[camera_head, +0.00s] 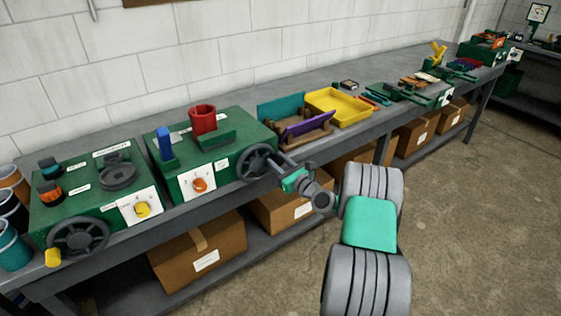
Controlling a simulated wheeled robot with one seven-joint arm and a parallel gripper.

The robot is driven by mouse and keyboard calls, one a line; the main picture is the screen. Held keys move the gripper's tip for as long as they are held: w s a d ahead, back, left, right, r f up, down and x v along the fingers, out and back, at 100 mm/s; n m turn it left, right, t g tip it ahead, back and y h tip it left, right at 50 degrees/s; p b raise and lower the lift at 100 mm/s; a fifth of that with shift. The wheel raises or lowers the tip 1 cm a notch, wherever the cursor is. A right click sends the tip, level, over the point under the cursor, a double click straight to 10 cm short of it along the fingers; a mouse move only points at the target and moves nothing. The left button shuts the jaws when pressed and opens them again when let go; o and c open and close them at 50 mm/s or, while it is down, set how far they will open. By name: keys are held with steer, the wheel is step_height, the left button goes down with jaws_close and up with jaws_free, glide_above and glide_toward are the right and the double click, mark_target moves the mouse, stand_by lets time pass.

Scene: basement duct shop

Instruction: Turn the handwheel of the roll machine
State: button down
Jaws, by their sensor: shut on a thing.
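Two green machines stand on the grey bench, each with a dark spoked handwheel on its front. The right machine (232,133) has a red cup-like part, a blue post and an orange knob; its handwheel (250,173) is at its right front corner. My gripper (279,168) reaches this wheel from the right and is shut on the right side of its rim. The fingers are small in view and partly hide that side. The left machine (75,206) has a yellow knob and its own handwheel (80,238), which stands free. The labels are too small to read.
Right of the machines, a yellow tray (345,106) and a wooden rack with a purple panel (307,126) sit on the bench. Cardboard boxes (205,248) fill the lower shelf. Several cups stand at the far left. The concrete floor (475,220) on the right is clear.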

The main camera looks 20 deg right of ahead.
steer(key=c, duration=1.3)
jaws_free()
steer(key=shift+f, duration=0.1)
steer(key=s, duration=0.2)
steer(key=s+d+b, duration=0.1)
steer(key=s, duration=0.4)
steer(key=shift+s+d, duration=0.2)
steer(key=shift+s, duration=0.1)
